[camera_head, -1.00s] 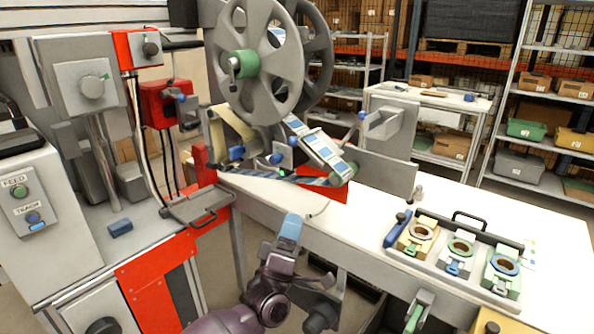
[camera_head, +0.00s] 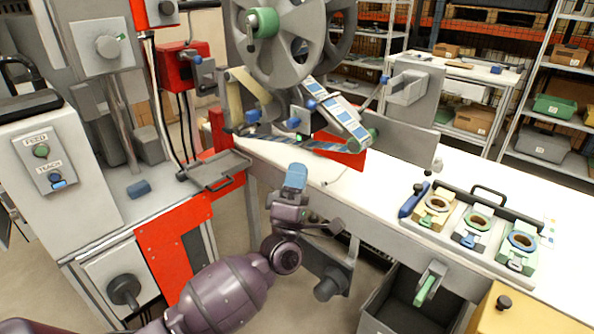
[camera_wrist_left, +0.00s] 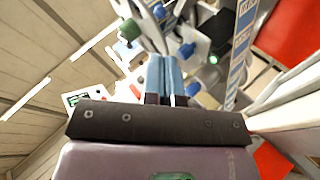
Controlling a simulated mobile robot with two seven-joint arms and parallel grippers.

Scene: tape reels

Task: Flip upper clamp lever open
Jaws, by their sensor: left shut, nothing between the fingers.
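The clamp area lies below the big grey reel (camera_head: 290,45). It has small blue-ended parts, one at the left (camera_head: 252,115) and one in the middle (camera_head: 293,123). I cannot tell for sure which is the upper clamp lever. In the left wrist view a blue knob (camera_wrist_left: 187,50) sits just beyond the fingertips, near a pale block with a green light (camera_wrist_left: 213,58). My left gripper (camera_head: 297,166) has light-blue fingers, shut and empty, in front of and below this area. The fingers also show in the left wrist view (camera_wrist_left: 161,60), apparently apart from the knob. My right gripper is out of view.
A blue-and-white patterned strip (camera_head: 340,118) slants past the clamp area, with a red panel (camera_head: 342,149) behind. A grey tray (camera_head: 220,170) juts out at the left. The white table (camera_head: 375,170) is mostly clear, with a fixture of several ring-topped blocks at the right.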

